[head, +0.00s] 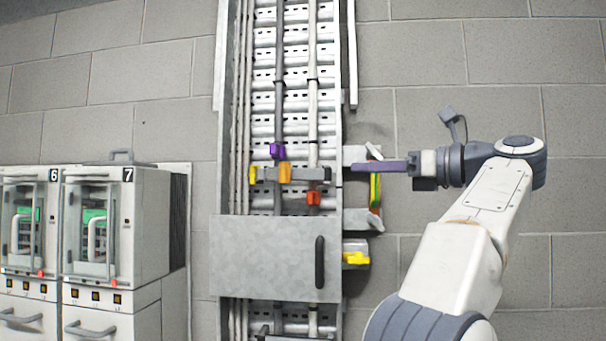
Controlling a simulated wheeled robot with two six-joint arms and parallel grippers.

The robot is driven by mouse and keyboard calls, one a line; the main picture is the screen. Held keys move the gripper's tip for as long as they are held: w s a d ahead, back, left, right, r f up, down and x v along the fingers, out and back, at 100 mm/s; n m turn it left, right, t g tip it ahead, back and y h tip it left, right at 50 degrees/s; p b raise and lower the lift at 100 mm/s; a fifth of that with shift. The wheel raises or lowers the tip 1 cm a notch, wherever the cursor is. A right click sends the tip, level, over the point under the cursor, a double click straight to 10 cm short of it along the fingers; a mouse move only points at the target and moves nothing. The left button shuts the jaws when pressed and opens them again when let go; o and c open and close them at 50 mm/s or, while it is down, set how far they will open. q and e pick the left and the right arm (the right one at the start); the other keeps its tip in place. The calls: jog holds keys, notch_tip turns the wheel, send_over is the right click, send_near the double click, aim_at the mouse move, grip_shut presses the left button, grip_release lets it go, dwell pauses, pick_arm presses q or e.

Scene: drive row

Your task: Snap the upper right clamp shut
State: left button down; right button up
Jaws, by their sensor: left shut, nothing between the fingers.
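On the right side of the cable ladder an upper grey bracket (353,153) carries a small white tilted lever (374,152), which looks like the upper right clamp. Whether it is fully open or partly closed is too small to tell. A lower bracket (356,220) has a similar lever. A green and yellow upright piece (375,190) stands between the brackets. My right gripper is out of view.
The cable ladder (263,107) bears a crossbar with purple, orange and yellow pieces and a red piece (313,198). A metal door (262,258) with a black handle covers its lower part. A yellow piece (356,258) sits beside it. Cabinets (116,225) stand left.

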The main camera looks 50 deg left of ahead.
pick_arm(q)
jog(key=p, duration=0.3)
send_near(290, 173)
jog(key=x, duration=0.5)
jog(key=shift+a+r, duration=0.2)
jog(key=shift+r, duration=0.1)
jog(key=shift+s+a+f, duration=0.1)
jog(key=shift+a+f, duration=0.05)
jog(key=shift+a, duration=0.6)
